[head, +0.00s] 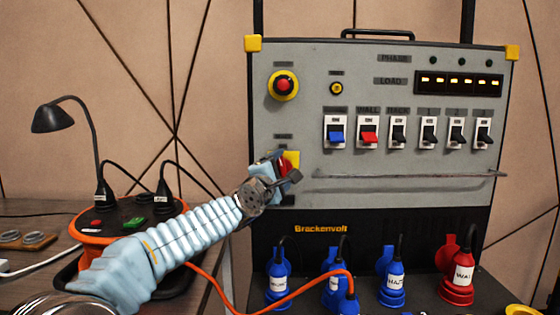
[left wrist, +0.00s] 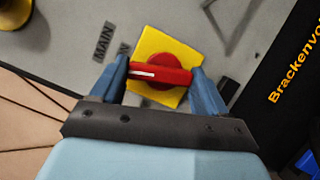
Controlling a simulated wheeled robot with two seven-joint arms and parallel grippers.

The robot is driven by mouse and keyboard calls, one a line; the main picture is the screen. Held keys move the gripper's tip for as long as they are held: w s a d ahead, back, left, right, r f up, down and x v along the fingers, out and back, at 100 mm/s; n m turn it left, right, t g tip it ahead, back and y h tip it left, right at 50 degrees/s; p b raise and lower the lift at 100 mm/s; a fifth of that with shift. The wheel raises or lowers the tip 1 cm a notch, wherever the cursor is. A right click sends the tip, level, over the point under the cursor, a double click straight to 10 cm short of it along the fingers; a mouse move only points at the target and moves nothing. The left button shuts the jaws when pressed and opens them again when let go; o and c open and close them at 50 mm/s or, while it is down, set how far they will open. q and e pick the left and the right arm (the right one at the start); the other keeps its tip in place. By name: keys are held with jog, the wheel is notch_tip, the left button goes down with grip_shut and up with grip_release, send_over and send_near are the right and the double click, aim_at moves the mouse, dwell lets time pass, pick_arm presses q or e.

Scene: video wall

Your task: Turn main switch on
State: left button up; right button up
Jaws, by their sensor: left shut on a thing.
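The main switch is a red rotary handle with a white mark on a yellow square plate. It shows in the left wrist view (left wrist: 160,74), beside a "MAIN" label (left wrist: 103,41). In the head view the switch (head: 287,163) is partly hidden by my left gripper (head: 276,177) at the lower left of the grey panel (head: 300,110). My left gripper's two blue fingers (left wrist: 160,80) stand at both ends of the red handle, shut on it. My right gripper is not in view.
A red emergency button (head: 284,85) sits above the switch. A row of breakers, blue (head: 336,137), red (head: 368,138) and several black, lies to the right, above a metal rail (head: 410,175). Coloured plugs (head: 394,285) stand below. An orange cable reel (head: 95,238) is at left.

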pick_arm(q)
jog(key=m+p, duration=0.1)
jog(key=m+g+p, duration=0.1)
jog(key=shift+d+r+p, duration=0.1)
jog(key=shift+r+p, duration=0.15)
jog(key=shift+p, duration=0.1)
jog(key=shift+f+m+p, duration=0.15)
jog(key=shift+m+p, duration=0.25)
jog(key=shift+m, duration=0.2)
jog(key=o, duration=1.1)
jog(key=shift+c, duration=0.2)
